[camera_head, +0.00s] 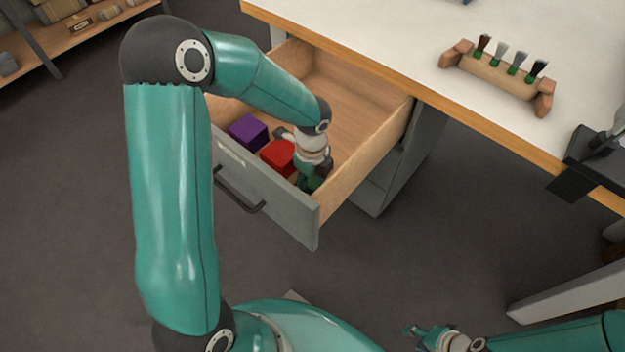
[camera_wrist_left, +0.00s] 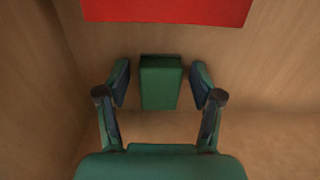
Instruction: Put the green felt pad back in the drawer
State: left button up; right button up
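The green felt pad (camera_wrist_left: 161,83) shows in the left wrist view as a dark green block on the wooden drawer floor. My left gripper (camera_wrist_left: 161,77) is open around it, one finger on each side, with gaps between fingers and pad. In the head view my left gripper (camera_head: 306,184) reaches down into the open drawer (camera_head: 355,85), near its front right corner, and largely hides the pad. My right gripper (camera_head: 418,337) is at the bottom edge of the head view, low and away from the drawer; its opening is unclear.
A red block (camera_head: 278,155) lies beside my left gripper, also seen in the left wrist view (camera_wrist_left: 165,10). A purple block (camera_head: 248,132) sits further left. The back of the drawer is clear. A wooden brush holder (camera_head: 492,80) with tufts stands on the white tabletop (camera_head: 400,35).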

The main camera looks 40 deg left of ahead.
aim_at(312, 180)
pick_arm(q)
jog(key=shift+r+p, duration=0.3)
jog(key=shift+r, duration=0.3)
notch_tip(312, 180, up, 11)
jog(key=p, duration=0.3)
